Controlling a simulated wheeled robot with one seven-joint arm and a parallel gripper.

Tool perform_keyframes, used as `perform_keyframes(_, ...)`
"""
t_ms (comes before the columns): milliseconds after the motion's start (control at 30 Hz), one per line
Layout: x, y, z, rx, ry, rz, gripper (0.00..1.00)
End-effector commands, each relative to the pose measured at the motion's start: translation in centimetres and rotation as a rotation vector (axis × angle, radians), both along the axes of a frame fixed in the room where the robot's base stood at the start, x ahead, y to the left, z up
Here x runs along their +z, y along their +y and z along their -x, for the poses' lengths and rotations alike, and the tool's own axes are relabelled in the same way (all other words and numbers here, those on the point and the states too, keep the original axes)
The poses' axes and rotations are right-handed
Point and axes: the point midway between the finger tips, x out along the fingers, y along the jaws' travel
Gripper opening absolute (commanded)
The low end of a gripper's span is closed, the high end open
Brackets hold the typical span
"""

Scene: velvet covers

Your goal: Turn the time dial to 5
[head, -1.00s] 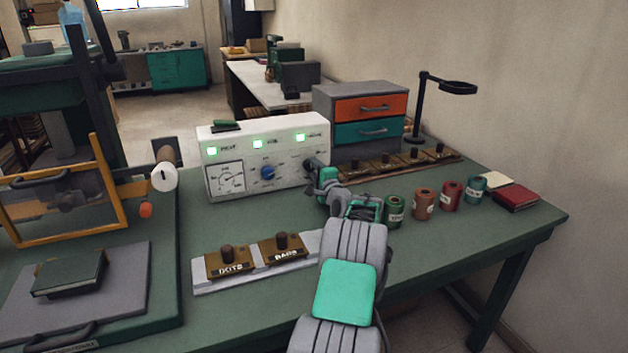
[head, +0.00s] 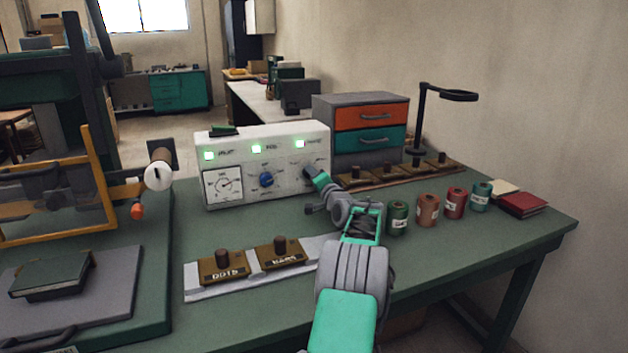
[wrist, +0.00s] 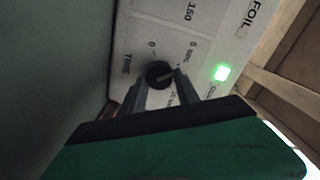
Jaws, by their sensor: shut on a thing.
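The white control box (head: 222,142) stands on the green bench with a gauge at left, a blue knob (head: 266,179) in the middle and the time dial at right. In the head view my gripper (head: 309,174) reaches the right end of the panel and largely hides the dial. In the wrist view the time dial (wrist: 158,74) is a small dark round knob beside the word TIME, with 0 and 5 SEC printed around it. My gripper (wrist: 160,82) is shut on it, one finger on each side. A pale mark on the knob points roughly rightward; its exact reading is unclear.
A drawer unit (head: 365,112) stands behind the box. Several labelled rolls, such as the green one (head: 397,218), stand right of my arm. A rail with two brown blocks (head: 223,268) lies in front. A press with a yellow frame (head: 103,190) is at left.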

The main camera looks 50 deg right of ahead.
Motion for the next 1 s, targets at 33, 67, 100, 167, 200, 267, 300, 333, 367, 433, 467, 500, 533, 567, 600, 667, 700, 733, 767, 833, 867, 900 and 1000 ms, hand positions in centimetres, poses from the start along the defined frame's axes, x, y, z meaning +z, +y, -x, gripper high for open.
perform_keyframes(33, -0.1, 0.0, 0.0, 0.000, 0.002, 0.000, 0.00)
perform_keyframes(67, -0.1, 0.0, 0.0, 0.000, 0.003, 0.001, 0.00)
perform_keyframes(100, -0.1, 0.0, 0.0, 0.001, 0.003, 0.000, 0.00)
perform_keyframes(167, -0.1, 0.0, 0.0, 0.001, 0.003, 0.000, 0.00)
perform_keyframes(200, -0.1, 0.0, 0.0, 0.001, 0.003, -0.001, 0.00)
perform_keyframes(267, -0.1, 0.0, 0.0, 0.001, 0.003, -0.001, 0.00)
perform_keyframes(300, -0.1, 0.0, 0.0, 0.001, 0.003, -0.001, 0.00)
perform_keyframes(333, -0.1, 0.0, 0.0, 0.001, 0.003, -0.001, 0.00)
perform_keyframes(367, -0.1, 0.0, 0.0, 0.001, 0.003, -0.001, 0.39)
perform_keyframes(433, -0.1, 0.0, 0.0, 0.001, 0.002, -0.001, 0.45)
perform_keyframes(467, -0.1, 0.0, 0.0, 0.000, 0.001, -0.001, 0.47)
perform_keyframes(500, -0.1, 0.0, 0.0, 0.000, 0.001, -0.001, 0.50)
perform_keyframes(533, -0.1, 0.0, 0.0, 0.000, 0.001, -0.001, 0.53)
perform_keyframes(567, -0.1, 0.0, 0.0, 0.000, 0.001, -0.001, 0.55)
perform_keyframes(600, -0.1, 0.0, 0.0, 0.000, 0.001, -0.001, 0.59)
perform_keyframes(667, 0.0, 0.0, 0.0, 0.000, 0.001, -0.001, 0.59)
perform_keyframes(700, 0.0, 0.0, 0.0, 0.000, 0.002, 0.000, 0.59)
perform_keyframes(733, 0.0, 0.0, 0.0, 0.000, 0.002, 0.000, 0.59)
perform_keyframes(767, 0.0, 0.0, 0.0, 0.000, 0.002, 0.000, 0.59)
perform_keyframes(833, 0.0, 0.0, 0.0, 0.000, 0.001, 0.000, 0.59)
perform_keyframes(867, 0.0, 0.1, 0.1, 0.000, 0.001, 0.000, 0.59)
perform_keyframes(900, 0.0, 0.2, 0.3, 0.000, 0.001, 0.000, 0.59)
perform_keyframes(1000, 0.1, 0.8, 1.6, -0.002, 0.002, -0.001, 0.59)
